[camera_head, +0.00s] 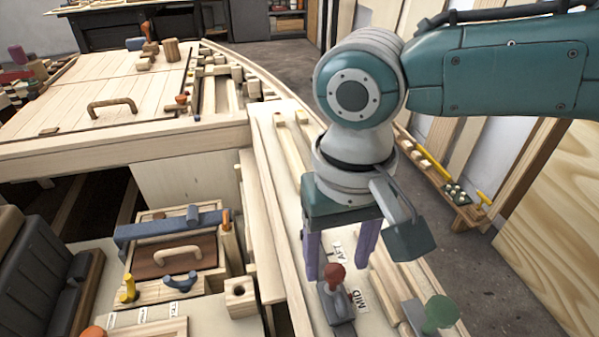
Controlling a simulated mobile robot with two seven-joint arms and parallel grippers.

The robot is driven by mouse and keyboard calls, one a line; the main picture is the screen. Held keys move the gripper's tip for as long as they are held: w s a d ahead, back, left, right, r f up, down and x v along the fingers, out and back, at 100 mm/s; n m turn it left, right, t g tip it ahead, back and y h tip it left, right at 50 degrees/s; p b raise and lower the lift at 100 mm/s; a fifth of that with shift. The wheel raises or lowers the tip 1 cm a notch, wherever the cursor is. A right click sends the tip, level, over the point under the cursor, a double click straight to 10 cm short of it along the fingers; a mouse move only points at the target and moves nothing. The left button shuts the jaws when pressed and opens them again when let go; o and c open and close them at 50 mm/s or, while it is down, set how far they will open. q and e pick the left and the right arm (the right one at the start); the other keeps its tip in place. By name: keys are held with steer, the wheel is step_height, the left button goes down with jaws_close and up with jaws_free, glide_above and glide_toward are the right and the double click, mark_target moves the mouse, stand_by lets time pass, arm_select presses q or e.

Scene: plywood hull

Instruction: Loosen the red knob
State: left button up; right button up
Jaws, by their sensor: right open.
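The red knob (334,272) stands on a dark grey fitting (338,305) on the pale plank at lower centre, beside a label reading MID. My right gripper (338,266) hangs above the plank with its two purple fingers pointing down, open. In the picture the red knob shows between the fingertips, near the left finger. I cannot tell whether the fingers are level with the knob or whether either touches it. My left gripper is not in view.
A green knob (440,313) stands at lower right. A wooden box with a handle (178,253) sits at lower left, next to a dark seat (40,270). A low bench (460,205) stands on the floor at right. Grey floor beyond it is clear.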

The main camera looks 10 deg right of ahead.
steer(key=shift+f, duration=0.6)
steer(key=shift+w, duration=0.1)
jaws_close()
